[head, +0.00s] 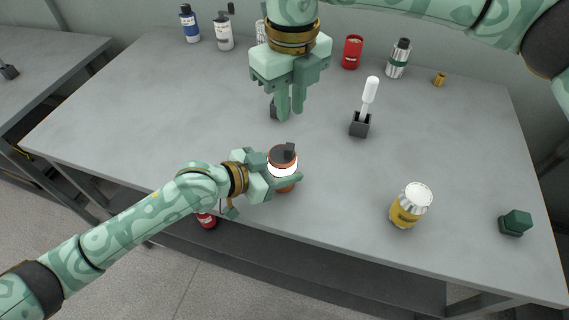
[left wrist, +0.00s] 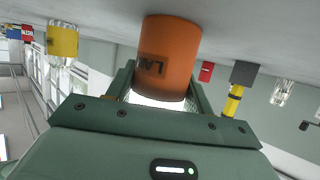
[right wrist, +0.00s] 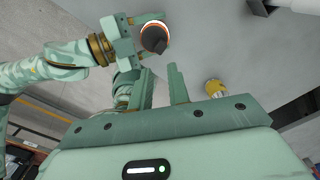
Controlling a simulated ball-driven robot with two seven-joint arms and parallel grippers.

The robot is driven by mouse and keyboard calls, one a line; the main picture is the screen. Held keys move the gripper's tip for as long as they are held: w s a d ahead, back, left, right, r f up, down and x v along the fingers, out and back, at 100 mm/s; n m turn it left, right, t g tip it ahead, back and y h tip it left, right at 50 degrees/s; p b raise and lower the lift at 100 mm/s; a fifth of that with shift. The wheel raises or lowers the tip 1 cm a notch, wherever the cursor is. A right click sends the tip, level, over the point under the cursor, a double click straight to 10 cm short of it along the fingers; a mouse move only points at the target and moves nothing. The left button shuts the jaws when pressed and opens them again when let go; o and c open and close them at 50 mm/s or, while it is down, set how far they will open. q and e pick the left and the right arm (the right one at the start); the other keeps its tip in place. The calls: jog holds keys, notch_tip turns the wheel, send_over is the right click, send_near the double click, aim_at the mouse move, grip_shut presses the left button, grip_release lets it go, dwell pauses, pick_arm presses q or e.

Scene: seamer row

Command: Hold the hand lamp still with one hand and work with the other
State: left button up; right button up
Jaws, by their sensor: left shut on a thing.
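The hand lamp (head: 284,155) has an orange body with dark lettering, a bright white band and a dark top. It stands upright near the table's front edge. My left gripper (head: 286,184) is shut around its body. The left wrist view shows the orange body (left wrist: 168,50) between the fingers. The right wrist view shows the lamp's dark top (right wrist: 154,38) from above. My right gripper (head: 291,112) is above the table behind the lamp, fingers down, with an empty gap between them. The gap also shows in the right wrist view (right wrist: 162,88).
A dark holder (head: 360,126) with a white-handled tool stands right of centre. A yellow jar (head: 406,212) and green block (head: 515,222) stand front right. Bottles and a red can (head: 352,52) line the back.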

jog(key=shift+s+a+f+n, duration=0.15)
jog(key=shift+s+f+n, duration=0.1)
jog(key=shift+f+n, duration=0.05)
grip_shut()
jog(key=n+y, duration=0.7)
jog(key=y, duration=0.7)
send_near(294, 151)
jog(key=s+a+r, duration=0.2)
jog(key=s, duration=0.1)
jog(key=d+f+t, duration=0.1)
jog(key=d+t, duration=0.2)
jog(key=d, duration=0.6)
jog(key=shift+s+f+n, duration=0.15)
jog(key=shift+s+n, duration=0.25)
jog(key=shift+s, duration=0.05)
jog(key=x, duration=0.8)
jog(key=r+x, duration=0.1)
jog(key=x, duration=0.4)
jog(key=shift+w+a, duration=0.1)
jog(key=shift+w, duration=0.05)
jog(key=shift+w+a, duration=0.1)
jog(key=shift+a, duration=0.35)
